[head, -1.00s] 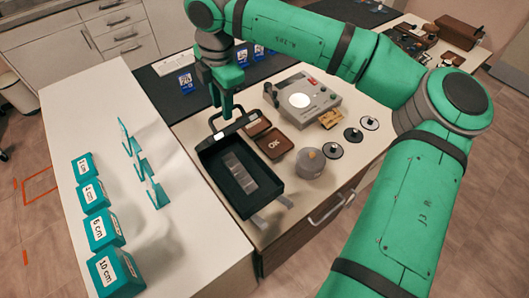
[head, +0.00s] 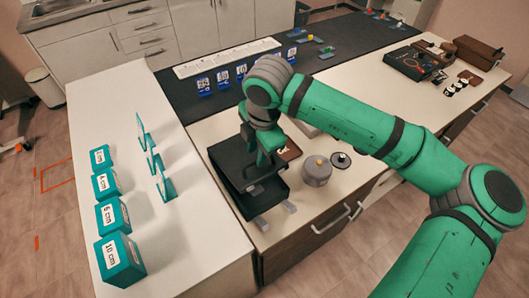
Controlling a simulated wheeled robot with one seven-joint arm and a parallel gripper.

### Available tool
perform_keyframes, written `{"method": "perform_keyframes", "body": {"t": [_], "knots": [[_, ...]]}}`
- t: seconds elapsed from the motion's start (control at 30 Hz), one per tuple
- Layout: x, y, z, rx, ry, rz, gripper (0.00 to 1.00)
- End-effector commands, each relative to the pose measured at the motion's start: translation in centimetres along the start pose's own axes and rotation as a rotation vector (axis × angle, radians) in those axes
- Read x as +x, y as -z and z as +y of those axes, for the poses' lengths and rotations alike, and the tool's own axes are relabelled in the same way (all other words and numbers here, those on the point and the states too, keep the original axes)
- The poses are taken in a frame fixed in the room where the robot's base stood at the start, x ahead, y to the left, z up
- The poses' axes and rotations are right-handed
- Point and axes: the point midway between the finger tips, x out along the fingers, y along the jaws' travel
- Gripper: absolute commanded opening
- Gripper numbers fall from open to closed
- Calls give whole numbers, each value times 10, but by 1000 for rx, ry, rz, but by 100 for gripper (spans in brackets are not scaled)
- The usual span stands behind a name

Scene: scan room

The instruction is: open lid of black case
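The black case (head: 246,205) sits near the front left corner of the white counter. A flat dark panel that looks like its lid (head: 226,152) slants over the case and covers much of its inside; its exact angle is hard to tell. My gripper (head: 266,158) points down over the right part of this panel, very close to it or touching. The fingertips are dark against the black case, so I cannot tell whether they are open or hold the lid's edge or handle.
A brown tray (head: 289,152) is partly hidden by my arm. Teal labelled blocks (head: 121,258) and teal stands (head: 160,175) occupy the left table.

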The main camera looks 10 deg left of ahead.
Motion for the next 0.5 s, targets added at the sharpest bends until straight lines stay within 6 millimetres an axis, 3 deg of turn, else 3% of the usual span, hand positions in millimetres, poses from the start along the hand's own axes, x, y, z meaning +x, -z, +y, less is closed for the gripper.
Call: {"method": "perform_keyframes", "body": {"t": [0.5], "knots": [[-4, 2, 2, -5, -1, 0, 28]]}}
